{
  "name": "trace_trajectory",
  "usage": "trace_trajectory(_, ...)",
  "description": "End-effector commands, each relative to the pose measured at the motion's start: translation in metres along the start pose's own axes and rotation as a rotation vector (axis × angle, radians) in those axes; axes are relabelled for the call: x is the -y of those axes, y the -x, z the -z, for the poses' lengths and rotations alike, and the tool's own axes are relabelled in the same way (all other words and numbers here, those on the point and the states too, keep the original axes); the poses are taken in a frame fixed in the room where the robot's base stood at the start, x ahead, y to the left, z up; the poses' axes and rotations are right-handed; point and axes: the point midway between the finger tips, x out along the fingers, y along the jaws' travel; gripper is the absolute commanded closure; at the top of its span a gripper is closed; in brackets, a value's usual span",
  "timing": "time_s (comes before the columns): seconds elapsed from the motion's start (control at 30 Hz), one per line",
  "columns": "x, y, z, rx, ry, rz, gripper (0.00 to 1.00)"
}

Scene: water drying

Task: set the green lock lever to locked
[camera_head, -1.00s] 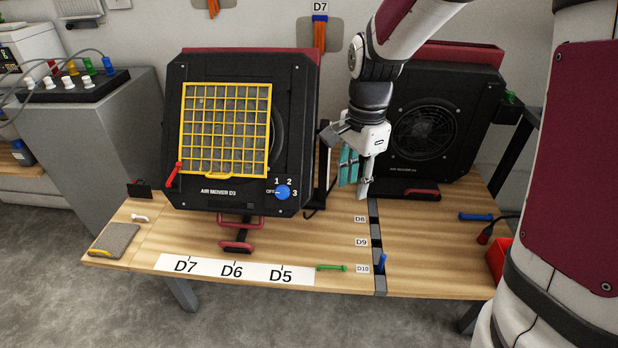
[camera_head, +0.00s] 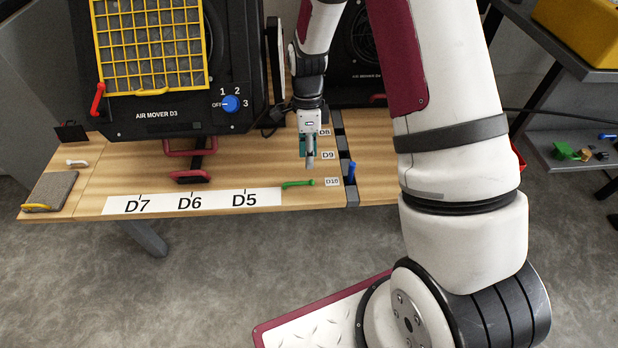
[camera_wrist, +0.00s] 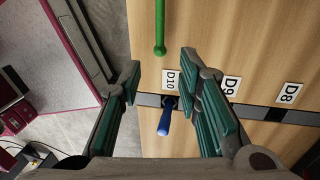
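The green lock lever (camera_head: 298,184) lies along the front of the wooden bench, between the D5 label and the D10 label. In the wrist view the green lever (camera_wrist: 159,30) points toward the space between my fingertips, its rounded end nearest me. My gripper (camera_head: 308,158) is above the bench behind the lever, near the D9 label, pointing down. In the wrist view my gripper (camera_wrist: 161,70) is open with wide-spread teal-padded fingers and nothing between the tips. I see no contact with the lever.
A blue lever (camera_head: 351,173) stands on the dark strip beside D10; it also shows low between my fingers in the wrist view (camera_wrist: 165,122). The air mover (camera_head: 170,112) with its yellow grille stands at left. The bench's front edge is close to the green lever.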

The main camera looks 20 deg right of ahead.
Motion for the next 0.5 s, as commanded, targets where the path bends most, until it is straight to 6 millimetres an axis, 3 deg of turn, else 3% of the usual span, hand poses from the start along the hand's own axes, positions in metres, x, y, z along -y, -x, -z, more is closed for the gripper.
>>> trace_trajectory(0.03, 0.000, -0.014, 0.000, 0.000, 0.000, -0.003, 0.69)
trace_trajectory(0.2, 0.000, -0.045, 0.001, 0.000, -0.001, -0.002, 0.69)
trace_trajectory(0.5, 0.000, -0.073, 0.000, 0.000, 0.000, -0.001, 0.69)
